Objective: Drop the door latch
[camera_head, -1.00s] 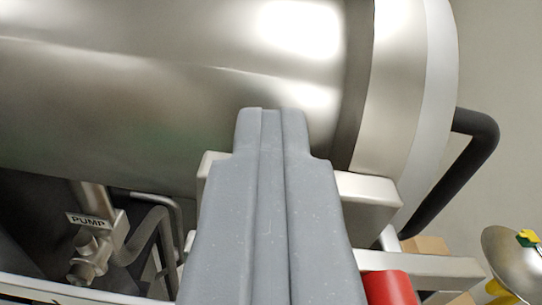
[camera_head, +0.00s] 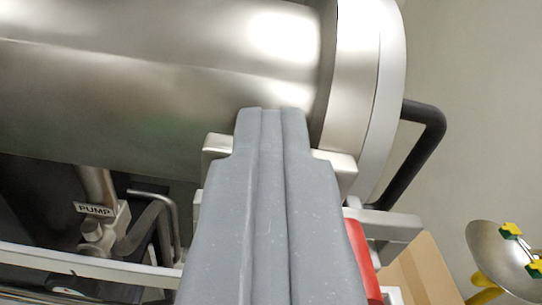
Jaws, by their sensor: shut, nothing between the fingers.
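My gripper (camera_head: 271,112) is shut and empty, with its grey fingers pointing up the picture. Its tips overlap the lower side of a large steel cylindrical chamber (camera_head: 150,95); I cannot tell whether they touch it. At the chamber's right end is a pale, thick rim or door (camera_head: 388,95). A black bent bar handle (camera_head: 428,150) sticks out to the right of this rim, apart from my fingers. I cannot clearly make out a part that is surely the door latch. My fingers hide part of the pale support block (camera_head: 343,165) under the chamber.
A valve labelled PUMP (camera_head: 94,209) and bent pipes are at the lower left, behind a pale rail (camera_head: 80,262). A red part (camera_head: 362,250) is right beside my gripper. A cardboard box (camera_head: 428,270) and a metal bowl-like thing (camera_head: 495,250) with yellow-green pieces are at the lower right.

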